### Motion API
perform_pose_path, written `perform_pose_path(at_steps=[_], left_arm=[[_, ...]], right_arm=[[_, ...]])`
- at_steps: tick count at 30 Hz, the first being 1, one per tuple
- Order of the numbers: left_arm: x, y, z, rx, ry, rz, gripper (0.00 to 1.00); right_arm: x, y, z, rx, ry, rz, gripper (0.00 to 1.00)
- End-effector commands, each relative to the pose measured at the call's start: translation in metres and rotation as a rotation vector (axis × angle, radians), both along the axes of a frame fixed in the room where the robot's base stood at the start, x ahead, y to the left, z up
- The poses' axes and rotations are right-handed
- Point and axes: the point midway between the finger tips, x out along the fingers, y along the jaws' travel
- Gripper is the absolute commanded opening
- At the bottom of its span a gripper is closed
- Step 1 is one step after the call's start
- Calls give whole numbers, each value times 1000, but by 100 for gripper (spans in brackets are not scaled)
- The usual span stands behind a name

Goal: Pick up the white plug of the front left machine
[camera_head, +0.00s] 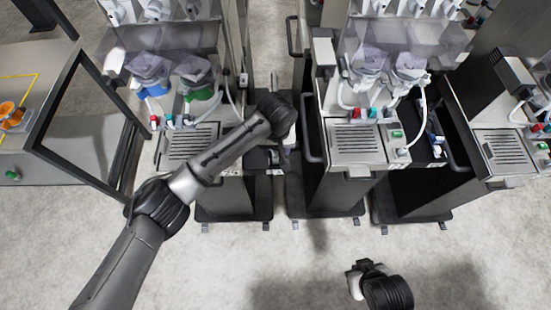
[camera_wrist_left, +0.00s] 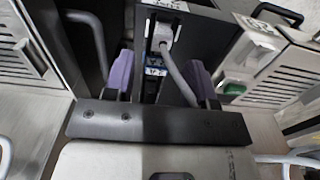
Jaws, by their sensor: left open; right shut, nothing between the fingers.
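The white plug (camera_wrist_left: 163,37) looks light grey in the left wrist view. It sits at a dark upright panel, and its grey cable (camera_wrist_left: 180,76) runs down to the right. My left gripper (camera_wrist_left: 161,76) is open, with its purple fingers either side of the cable. The plug shows just beyond the fingertips, with no clear contact. In the head view my left arm reaches across the left machine (camera_head: 190,142) toward the gap beside it; its wrist hides the plug and the fingertips. My right gripper (camera_head: 360,276) is shut and empty above the floor at the bottom.
A second machine (camera_head: 354,143) stands right of the gap, with a third (camera_head: 505,145) further right. A green switch (camera_wrist_left: 235,89) is right of my left fingers. A dark-framed stand (camera_head: 75,130) is at the left. The floor (camera_head: 240,255) in front is clear.

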Motion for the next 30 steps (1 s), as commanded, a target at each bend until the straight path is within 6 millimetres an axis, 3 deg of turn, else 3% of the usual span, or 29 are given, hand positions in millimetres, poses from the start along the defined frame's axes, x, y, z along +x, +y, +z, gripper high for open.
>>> perform_pose_path(at_steps=[15, 25, 30], left_arm=[[0, 3, -50, 1, 1, 0, 51], [0, 2, -54, 0, 0, 0, 51], [0, 2, -54, 0, 0, 0, 36]], right_arm=[[0, 2, -5, 8, 0, -5, 0], [0, 3, -5, 11, 1, -7, 0], [0, 3, -5, 11, 0, -7, 0]])
